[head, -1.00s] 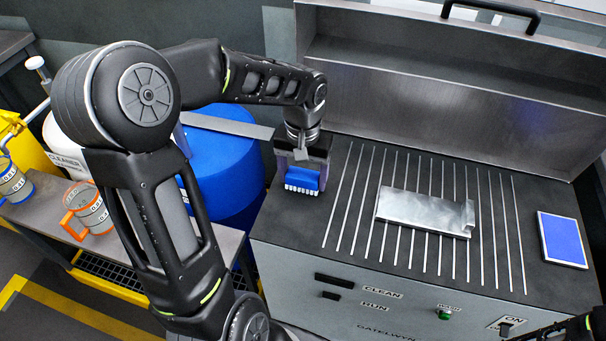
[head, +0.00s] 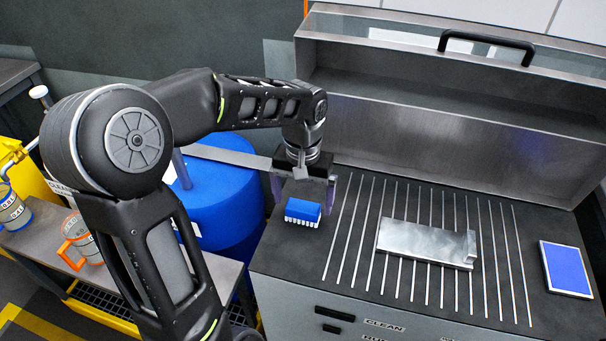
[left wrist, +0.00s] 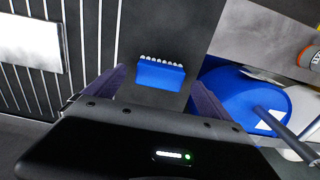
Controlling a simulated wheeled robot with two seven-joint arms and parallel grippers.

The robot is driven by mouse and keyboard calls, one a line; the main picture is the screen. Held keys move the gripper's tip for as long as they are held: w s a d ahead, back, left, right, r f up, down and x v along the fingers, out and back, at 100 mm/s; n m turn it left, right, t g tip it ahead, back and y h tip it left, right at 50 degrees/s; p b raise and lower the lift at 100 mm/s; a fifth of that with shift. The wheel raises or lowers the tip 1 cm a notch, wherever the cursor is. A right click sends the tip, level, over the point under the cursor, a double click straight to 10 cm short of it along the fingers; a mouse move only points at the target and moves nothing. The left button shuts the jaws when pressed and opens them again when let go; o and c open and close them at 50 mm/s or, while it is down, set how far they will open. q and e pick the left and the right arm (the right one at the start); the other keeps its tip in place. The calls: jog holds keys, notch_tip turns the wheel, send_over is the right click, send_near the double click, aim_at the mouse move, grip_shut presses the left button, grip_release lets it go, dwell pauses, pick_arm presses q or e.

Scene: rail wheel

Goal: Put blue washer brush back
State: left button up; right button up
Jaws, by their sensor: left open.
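The blue brush (head: 303,211) with a row of white bristle tufts lies on the dark top of the washer (head: 300,262), near its left edge. It also shows in the left wrist view (left wrist: 160,75), between the finger lines. My left gripper (head: 303,192) is open, with its purple-grey fingers apart on either side, just above and behind the brush. In the left wrist view its fingers (left wrist: 155,92) spread wide and appear clear of the brush. My right gripper is not in view.
A metal plate (head: 426,243) lies on the washer's ribs. A blue-topped pad (head: 567,269) sits at the right. The open metal lid (head: 450,130) stands behind. A blue drum (head: 222,210) and a side table with mugs (head: 80,240) are at the left.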

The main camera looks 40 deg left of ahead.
aim_at(303, 206)
pick_arm(q)
notch_tip(303, 206, up, 9)
jog(key=shift+f, duration=0.15)
jog(key=shift+c, duration=0.2)
dwell(1.5)
